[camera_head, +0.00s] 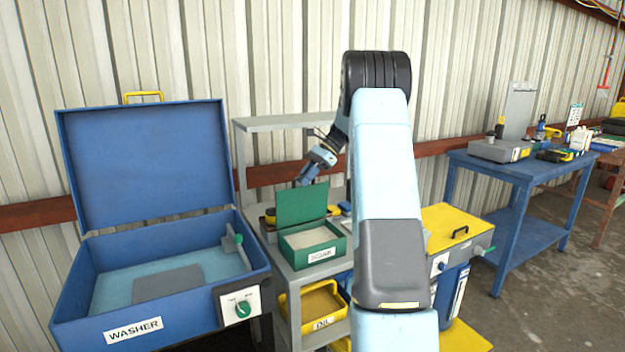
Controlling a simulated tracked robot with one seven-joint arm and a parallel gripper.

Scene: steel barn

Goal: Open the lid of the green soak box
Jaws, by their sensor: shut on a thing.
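The green soak box (345,246) stands on the grey bench in the middle, with a white label on its front. Its green lid (301,204) stands raised, roughly upright, at the back of the box. The pale inside of the box shows. The exact contact is small and hard to make out. My arm hides part of the bench to the right of the box.
A blue washer (130,325) with its lid up stands close on the left. A yellow-topped unit (448,228) stands right of my arm. A yellow bin (323,305) sits under the grey bench (270,262). A blue table (520,172) with tools stands at the right.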

